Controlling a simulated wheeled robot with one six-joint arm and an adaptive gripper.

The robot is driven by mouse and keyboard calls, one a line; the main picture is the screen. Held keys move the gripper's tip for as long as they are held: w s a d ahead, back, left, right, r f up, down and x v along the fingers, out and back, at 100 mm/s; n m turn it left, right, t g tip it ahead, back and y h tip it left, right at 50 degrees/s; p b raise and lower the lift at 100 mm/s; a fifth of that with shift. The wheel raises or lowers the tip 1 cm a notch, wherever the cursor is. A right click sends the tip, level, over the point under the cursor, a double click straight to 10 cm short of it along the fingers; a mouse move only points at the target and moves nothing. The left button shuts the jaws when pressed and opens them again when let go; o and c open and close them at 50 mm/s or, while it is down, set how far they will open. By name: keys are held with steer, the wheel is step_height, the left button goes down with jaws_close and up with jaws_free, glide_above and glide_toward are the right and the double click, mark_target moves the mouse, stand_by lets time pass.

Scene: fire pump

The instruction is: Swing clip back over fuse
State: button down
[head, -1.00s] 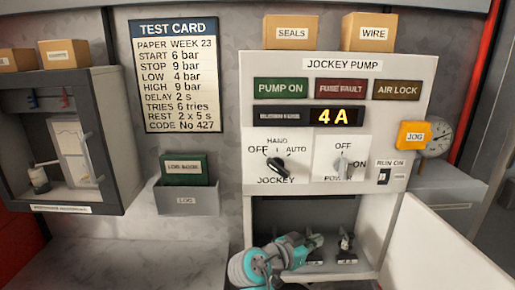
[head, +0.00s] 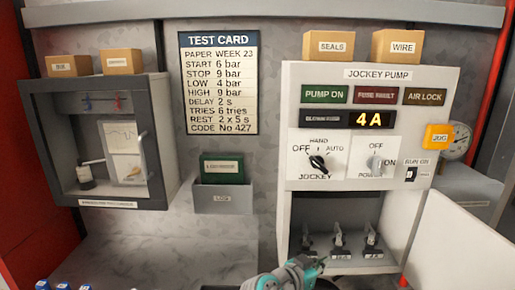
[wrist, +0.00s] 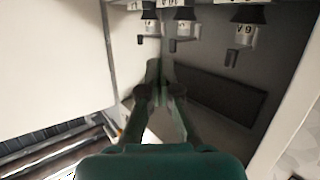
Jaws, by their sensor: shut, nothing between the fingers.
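The open fuse compartment under the jockey pump panel holds three fuse positions: a left one (head: 307,242), a middle one (head: 339,240) and a right one (head: 371,238). Each shows dark upright parts on a labelled base; which part is the clip and how it sits is too small to tell. The wrist view shows fuse holders with black tops and upside-down labels along the top, one at the right (wrist: 245,32). My gripper (wrist: 158,72) is shut and empty, below these holders in that view and apart from them. In the head view my gripper (head: 308,266) is low at the compartment's front left.
The white compartment door (head: 455,245) stands open at the right. A grey log holder (head: 222,200) and a recorder cabinet (head: 100,140) are at the left.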

steer(key=s+d+f+n+t+y, duration=0.25)
steer(key=s+f+n+y, duration=0.7)
steer(key=s+f, duration=1.45)
steer(key=s+a+r+n+t+y, duration=0.1)
steer(key=s+a+r+y, duration=0.1)
steer(key=s, duration=1.4)
steer(key=s+r+t, duration=0.2)
steer(key=s+r, duration=0.9)
steer(key=s, duration=0.1)
steer(key=shift+s+d+m, duration=0.3)
steer(key=shift+m, duration=0.15)
steer(key=shift+r, duration=0.1)
